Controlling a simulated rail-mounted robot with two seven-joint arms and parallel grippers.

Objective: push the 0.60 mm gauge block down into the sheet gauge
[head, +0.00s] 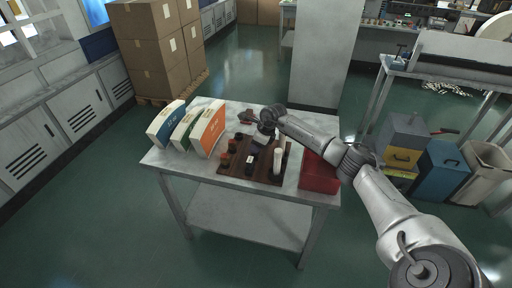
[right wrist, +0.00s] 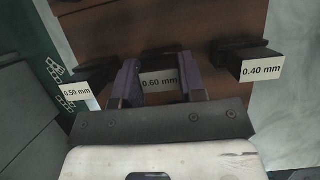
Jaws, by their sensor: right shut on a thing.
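The 0.60 mm gauge block (right wrist: 160,80) shows in the right wrist view as a dark block with a white label. It sits between the two fingers of my right gripper (right wrist: 159,63), which is shut on it. The block stands at a brown wooden face (right wrist: 205,18); how deep it sits there is hidden. I cannot tell which part is the sheet gauge. In the head view my right gripper (head: 263,134) is over the back of the brown board on the table, and the block is too small to make out. My left gripper is not in view.
A 0.50 mm block (right wrist: 85,80) and a 0.40 mm block (right wrist: 256,65) flank the fingers. On the table (head: 172,163) are binders (head: 208,132), a brown board (head: 233,176) with small dark and orange pieces, a white cylinder (head: 278,160) and a red bin (head: 319,176).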

